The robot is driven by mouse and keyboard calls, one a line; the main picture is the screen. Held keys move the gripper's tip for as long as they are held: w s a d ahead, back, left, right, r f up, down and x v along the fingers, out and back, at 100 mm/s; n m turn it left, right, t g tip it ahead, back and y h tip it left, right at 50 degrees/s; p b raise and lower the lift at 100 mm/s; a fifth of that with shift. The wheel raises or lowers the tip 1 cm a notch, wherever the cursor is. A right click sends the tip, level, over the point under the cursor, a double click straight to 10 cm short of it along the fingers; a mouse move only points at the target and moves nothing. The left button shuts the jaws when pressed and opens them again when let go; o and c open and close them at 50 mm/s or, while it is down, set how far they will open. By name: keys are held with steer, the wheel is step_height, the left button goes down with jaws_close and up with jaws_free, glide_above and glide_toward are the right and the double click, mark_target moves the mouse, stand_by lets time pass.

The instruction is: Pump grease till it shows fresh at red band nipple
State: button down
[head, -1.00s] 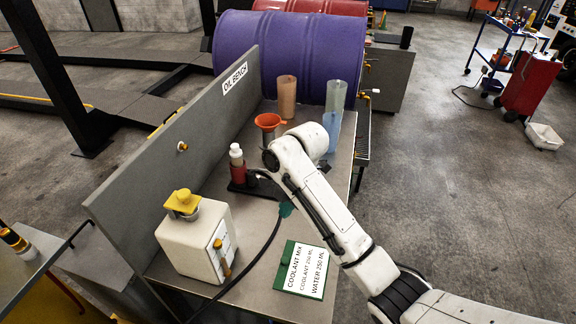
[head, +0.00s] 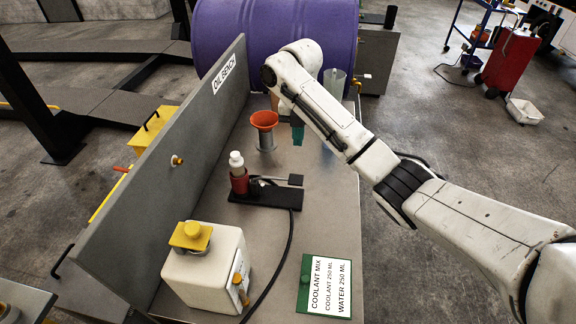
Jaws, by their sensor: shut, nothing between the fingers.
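The grease pump (head: 239,180) is a red cylinder with a white top on a black base. It stands on the oil bench, with a flat black handle-like part (head: 294,180) to its right. A black hose (head: 284,255) runs from it along the bench toward the front. A small yellowish fitting (head: 177,160) sits on the upright grey panel; I cannot tell a red band on it. My gripper (head: 298,138) points down with green fingers, shut and empty. It is beyond the pump, right of the orange funnel, apart from both. No grease is visible.
The orange funnel (head: 265,121) stands behind the pump. A white jug with a yellow cap (head: 208,260) is in front, beside a green coolant mix card (head: 306,285). Clear cups (head: 333,84) stand at the back by the purple drum (head: 225,35). The bench's middle right is bare.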

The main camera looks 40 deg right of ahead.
steer(key=shift+r, duration=0.1)
steer(key=b, duration=0.3)
glide_toward(297, 179)
step_height(297, 179, down, 7)
steer(key=shift+a+r, duration=0.1)
stand_by(0.3)
